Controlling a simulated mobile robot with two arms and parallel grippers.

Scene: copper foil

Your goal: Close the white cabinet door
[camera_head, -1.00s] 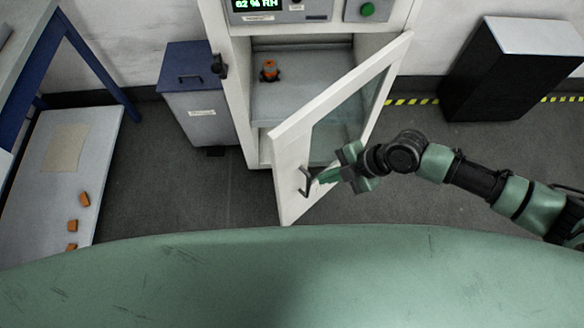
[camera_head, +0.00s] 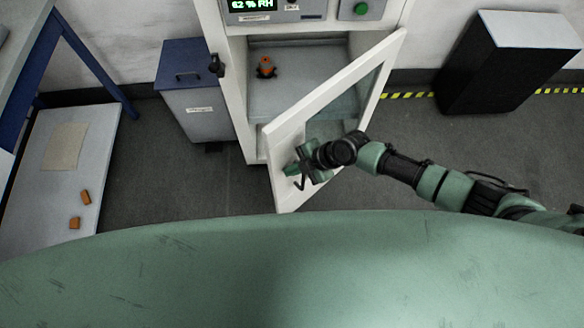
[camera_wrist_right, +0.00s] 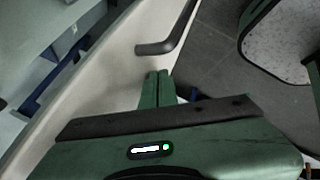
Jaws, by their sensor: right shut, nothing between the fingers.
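The white cabinet (camera_head: 236,95) stands at the top middle of the head view. Its white door (camera_head: 288,130), framed around a glass pane, is hinged at the right and stands wide open toward me. A dark handle (camera_head: 301,180) is on the door's free edge; it also shows in the right wrist view (camera_wrist_right: 165,42). My right gripper (camera_head: 292,171) is at the outer face of the door beside the handle. In the right wrist view its green fingers (camera_wrist_right: 157,90) are together and empty, just below the handle's bent end. Whether they touch the door is unclear. My left gripper is out of view.
An orange and black object (camera_head: 265,68) is inside the cabinet. A grey bin (camera_head: 197,105) stands left of the cabinet, and a black cabinet (camera_head: 500,65) stands at the right. A low white platform (camera_head: 50,190) with orange blocks is at the left. Floor left of the door is clear.

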